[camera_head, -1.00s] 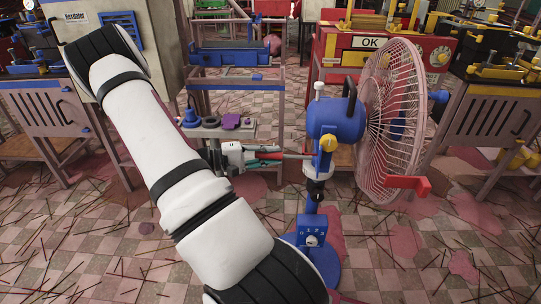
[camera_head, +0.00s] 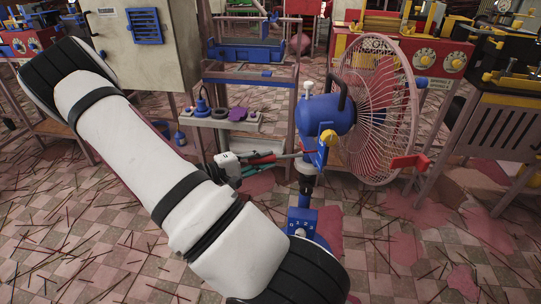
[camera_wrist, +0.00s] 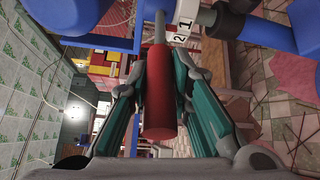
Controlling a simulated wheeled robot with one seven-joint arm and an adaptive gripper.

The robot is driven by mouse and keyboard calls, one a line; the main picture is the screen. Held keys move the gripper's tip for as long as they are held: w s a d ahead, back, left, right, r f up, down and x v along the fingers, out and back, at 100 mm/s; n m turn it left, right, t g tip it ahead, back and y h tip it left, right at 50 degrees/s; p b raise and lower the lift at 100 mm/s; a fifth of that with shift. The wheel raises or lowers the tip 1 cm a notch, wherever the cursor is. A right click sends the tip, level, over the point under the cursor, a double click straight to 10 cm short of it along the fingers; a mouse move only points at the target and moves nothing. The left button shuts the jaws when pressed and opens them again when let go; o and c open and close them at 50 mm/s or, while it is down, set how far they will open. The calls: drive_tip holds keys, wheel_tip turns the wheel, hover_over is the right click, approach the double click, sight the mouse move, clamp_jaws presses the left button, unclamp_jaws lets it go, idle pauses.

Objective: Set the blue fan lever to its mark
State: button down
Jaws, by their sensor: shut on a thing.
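The blue fan (camera_head: 326,115) stands upright on a post, with a round pink wire cage (camera_head: 375,110). A thin lever reaches left from its post, and its red grip (camera_wrist: 158,95) fills the middle of the wrist view. My gripper (camera_head: 266,160) has teal fingers and is shut around this grip, left of the fan post. In the wrist view a grey rod runs on from the grip towards a white plate (camera_wrist: 182,25) with numbers, partly cut off by the frame. I cannot tell exactly which number the lever lines up with.
A blue box with numbers (camera_head: 302,222) sits low on the post. A red paddle (camera_head: 409,162) sticks out before the cage. Behind the gripper is a small shelf with bottles and a purple piece (camera_head: 238,114). Red and yellow machines (camera_head: 425,58) stand right. Sticks litter the floor.

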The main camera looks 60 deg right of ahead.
drive_tip(key=shift+s+a+n+t+h, duration=0.5)
drive_tip(key=shift+a+n+t, duration=0.1)
drive_tip(key=shift+n+t, duration=0.15)
drive_tip(key=c, duration=1.4)
unclamp_jaws()
drive_tip(key=shift+a, duration=0.1)
drive_tip(key=shift+c, duration=0.2)
drive_tip(key=v, duration=1.2)
